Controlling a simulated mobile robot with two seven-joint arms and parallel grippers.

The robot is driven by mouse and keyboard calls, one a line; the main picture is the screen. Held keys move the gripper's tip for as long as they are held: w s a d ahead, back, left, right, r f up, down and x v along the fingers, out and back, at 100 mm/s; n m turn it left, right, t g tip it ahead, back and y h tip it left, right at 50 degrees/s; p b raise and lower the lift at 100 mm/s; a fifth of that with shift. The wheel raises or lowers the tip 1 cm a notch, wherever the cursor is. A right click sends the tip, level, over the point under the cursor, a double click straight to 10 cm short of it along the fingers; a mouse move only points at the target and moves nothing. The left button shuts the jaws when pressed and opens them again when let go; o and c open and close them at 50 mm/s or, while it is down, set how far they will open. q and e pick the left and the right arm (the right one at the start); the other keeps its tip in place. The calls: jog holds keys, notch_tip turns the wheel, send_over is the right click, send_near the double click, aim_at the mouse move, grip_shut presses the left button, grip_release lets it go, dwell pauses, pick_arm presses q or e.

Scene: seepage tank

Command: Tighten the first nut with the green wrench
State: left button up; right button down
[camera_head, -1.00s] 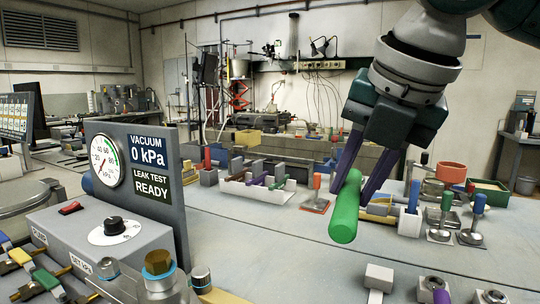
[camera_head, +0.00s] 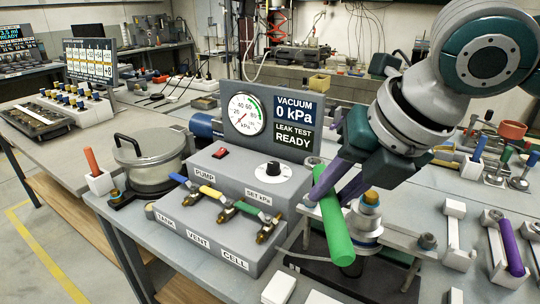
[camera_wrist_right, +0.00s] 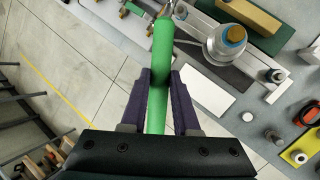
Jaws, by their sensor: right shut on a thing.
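The green wrench (camera_head: 333,222) shows as a thick green handle, slanting with its near end low in the head view. My right gripper (camera_head: 333,193) is shut on this handle with its purple fingers. In the right wrist view the green wrench (camera_wrist_right: 157,80) runs up between the fingers of my right gripper (camera_wrist_right: 160,82); whether the metal at its far end belongs to it I cannot tell. A brass-coloured nut (camera_head: 371,197) tops a round metal fitting just right of the handle; it also shows in the right wrist view (camera_wrist_right: 234,35). My left gripper is not in view.
A valve box (camera_head: 215,232) with coloured levers and a gauge panel (camera_head: 262,115) stand left of the wrench. A lidded pot (camera_head: 150,165) is further left. A grey nut (camera_head: 427,241) and a purple-handled tool (camera_head: 511,248) are at right.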

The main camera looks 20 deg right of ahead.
jog(key=shift+r+p, duration=0.15)
jog(key=shift+p, duration=0.3)
jog(key=shift+f+b, duration=1.75)
jog(key=shift+f, duration=1.3)
jog(key=shift+r, duration=0.1)
jog(key=shift+p, duration=0.4)
jog(key=shift+p, duration=0.35)
jog(key=shift+f+b, duration=0.55)
jog(key=shift+f, duration=0.65)
jog(key=shift+a, duration=0.1)
